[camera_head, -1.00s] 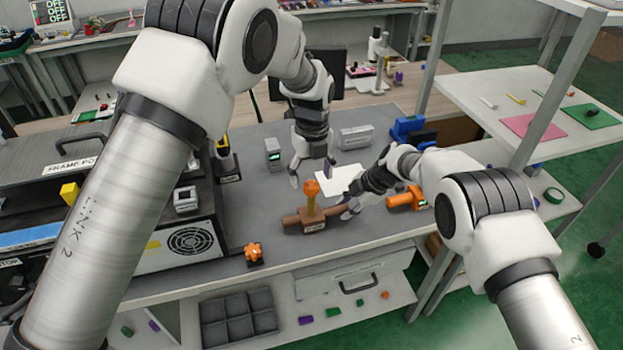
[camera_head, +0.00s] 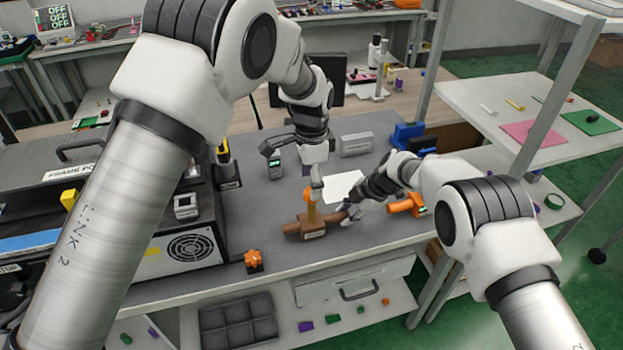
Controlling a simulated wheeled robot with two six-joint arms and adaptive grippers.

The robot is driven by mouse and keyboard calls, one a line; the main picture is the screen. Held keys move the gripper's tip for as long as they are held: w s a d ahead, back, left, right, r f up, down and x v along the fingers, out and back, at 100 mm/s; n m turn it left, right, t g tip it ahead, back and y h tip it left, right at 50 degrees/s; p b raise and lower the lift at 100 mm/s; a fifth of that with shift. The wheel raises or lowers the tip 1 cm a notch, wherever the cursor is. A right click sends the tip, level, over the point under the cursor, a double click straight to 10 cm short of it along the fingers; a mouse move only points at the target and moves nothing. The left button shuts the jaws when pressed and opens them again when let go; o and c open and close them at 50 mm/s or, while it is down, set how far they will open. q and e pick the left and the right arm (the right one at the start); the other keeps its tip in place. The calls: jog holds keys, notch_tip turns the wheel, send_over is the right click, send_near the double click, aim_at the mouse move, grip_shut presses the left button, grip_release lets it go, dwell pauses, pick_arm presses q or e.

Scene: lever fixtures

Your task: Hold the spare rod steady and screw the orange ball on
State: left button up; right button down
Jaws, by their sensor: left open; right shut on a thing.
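The orange ball (camera_head: 310,195) sits at the top of an upright yellow-orange rod (camera_head: 312,213) on a brown block-like stand (camera_head: 313,233) on the grey bench. I cannot tell whether it is fully seated. A brown bar (camera_head: 292,228) lies crosswise at the stand. My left gripper (camera_head: 316,188) points down right at the ball, open; its fingers overlap in this view, so the gap between them is hidden. My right gripper (camera_head: 347,213) comes in from the right and is shut at the right end of the brown bar; its fingertips are small and partly hidden.
An orange star-shaped knob (camera_head: 254,260) sits at the bench's front edge. An orange cylinder device (camera_head: 406,204) is right of my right gripper. A white sheet (camera_head: 343,186) lies behind. A black machine with a fan (camera_head: 190,243) stands left. The bench between machine and stand is clear.

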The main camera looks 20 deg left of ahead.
pick_arm(q)
jog(key=n, duration=0.6)
jog(key=shift+f, duration=1.5)
